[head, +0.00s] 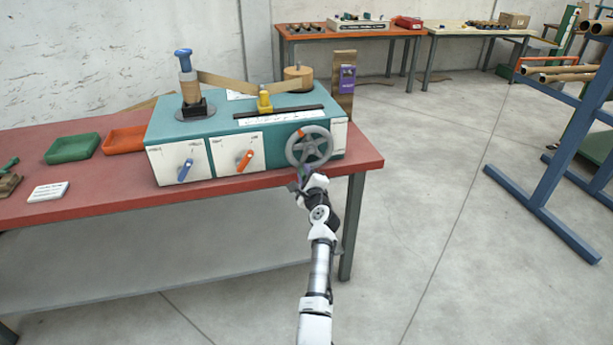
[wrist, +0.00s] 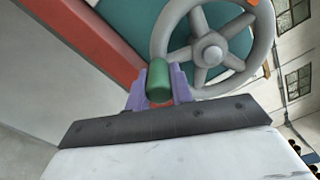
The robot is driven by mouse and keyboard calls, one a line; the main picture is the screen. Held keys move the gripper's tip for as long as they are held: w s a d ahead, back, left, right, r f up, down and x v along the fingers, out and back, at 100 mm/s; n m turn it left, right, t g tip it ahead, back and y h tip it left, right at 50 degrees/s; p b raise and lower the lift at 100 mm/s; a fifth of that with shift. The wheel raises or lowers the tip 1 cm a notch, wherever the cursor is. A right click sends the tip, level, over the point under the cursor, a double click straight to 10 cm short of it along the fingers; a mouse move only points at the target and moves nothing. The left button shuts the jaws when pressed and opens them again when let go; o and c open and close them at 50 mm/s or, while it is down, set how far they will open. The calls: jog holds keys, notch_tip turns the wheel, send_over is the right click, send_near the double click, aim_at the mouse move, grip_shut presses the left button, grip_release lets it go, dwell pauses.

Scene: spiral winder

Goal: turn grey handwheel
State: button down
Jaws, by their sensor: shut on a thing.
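The grey handwheel (head: 309,148) is a spoked wheel on the right front of the teal and white winder (head: 225,122). An orange mark shows at the upper left of its rim. In the wrist view the handwheel (wrist: 209,51) fills the upper right, hub and spokes facing me. My gripper (head: 303,178) is at the lower part of the rim. In the wrist view its purple fingers (wrist: 159,83) are shut on a green handle (wrist: 158,78) beside the rim. How the handle joins the wheel is hidden.
The winder stands on a red table (head: 110,194). A blue knob (head: 186,168) and an orange knob (head: 244,159) are on its front, left of the wheel. Green (head: 73,149) and orange trays (head: 124,140) lie further left. A blue rack (head: 552,160) stands right; the floor between is clear.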

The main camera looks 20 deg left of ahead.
jog(key=shift+s+a+r+m+p, duration=0.2)
jog(key=shift+a+m+p, duration=0.05)
jog(key=shift+m+p, duration=0.3)
jog(key=shift+s+a+r+m+p, duration=0.15)
jog(key=shift+a+r+m+p, duration=0.1)
jog(key=shift+m+p, duration=0.25)
jog(key=shift+m, duration=0.25)
jog(key=c, duration=1.2)
grip_release()
jog(key=shift+c, duration=0.2)
jog(key=v, duration=1.3)
jog(key=shift+s+d, duration=0.25)
jog(key=shift+s, duration=0.1)
